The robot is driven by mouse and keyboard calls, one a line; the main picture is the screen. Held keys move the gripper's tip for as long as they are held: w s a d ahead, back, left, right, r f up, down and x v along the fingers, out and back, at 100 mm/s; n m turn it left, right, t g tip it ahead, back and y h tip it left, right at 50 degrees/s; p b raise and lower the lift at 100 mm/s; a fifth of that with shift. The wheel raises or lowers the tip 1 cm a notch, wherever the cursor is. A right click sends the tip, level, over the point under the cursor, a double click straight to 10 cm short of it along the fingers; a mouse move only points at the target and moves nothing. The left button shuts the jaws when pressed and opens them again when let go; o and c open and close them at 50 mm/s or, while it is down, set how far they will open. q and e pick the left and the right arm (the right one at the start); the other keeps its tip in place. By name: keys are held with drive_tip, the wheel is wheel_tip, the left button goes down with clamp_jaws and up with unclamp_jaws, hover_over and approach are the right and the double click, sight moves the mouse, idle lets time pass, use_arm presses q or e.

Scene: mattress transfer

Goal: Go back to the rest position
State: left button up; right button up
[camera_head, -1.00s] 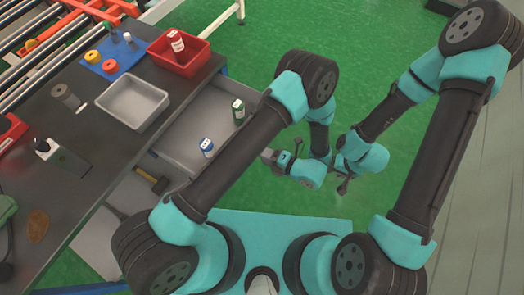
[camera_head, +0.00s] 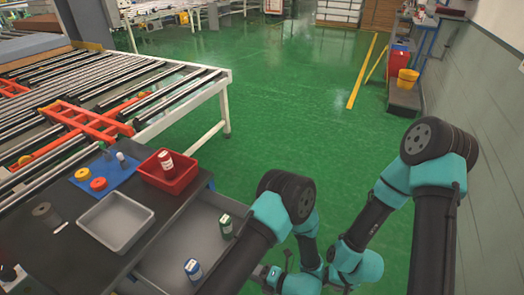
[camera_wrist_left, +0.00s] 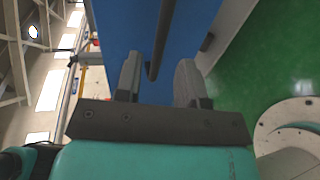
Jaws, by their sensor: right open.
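My right gripper (camera_head: 329,272) is low in the head view, over the green floor and away from the table. It is open, with no object visible in it, and partly cut by the lower edge. My left gripper (camera_head: 262,272) is beside the open grey drawer (camera_head: 175,250), partly behind my own arm. In the left wrist view its two fingers (camera_wrist_left: 160,80) stand apart, facing a blue panel (camera_wrist_left: 165,20) with a dark bar between them. I cannot tell whether they touch the bar.
The dark table (camera_head: 85,250) holds a grey tray (camera_head: 115,222) and a red bin (camera_head: 182,180) with a white bottle (camera_head: 166,160). A green bottle (camera_head: 226,226) and blue bottle (camera_head: 193,268) are in the drawer. A roller conveyor (camera_head: 150,90) lies behind. Green floor (camera_head: 290,110) is free.

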use_arm(q)
drive_tip(key=shift+w+x, duration=0.25)
drive_tip(key=shift+x, duration=1.85)
drive_tip(key=shift+d+r, duration=0.1)
drive_tip(key=shift+v, duration=1.7)
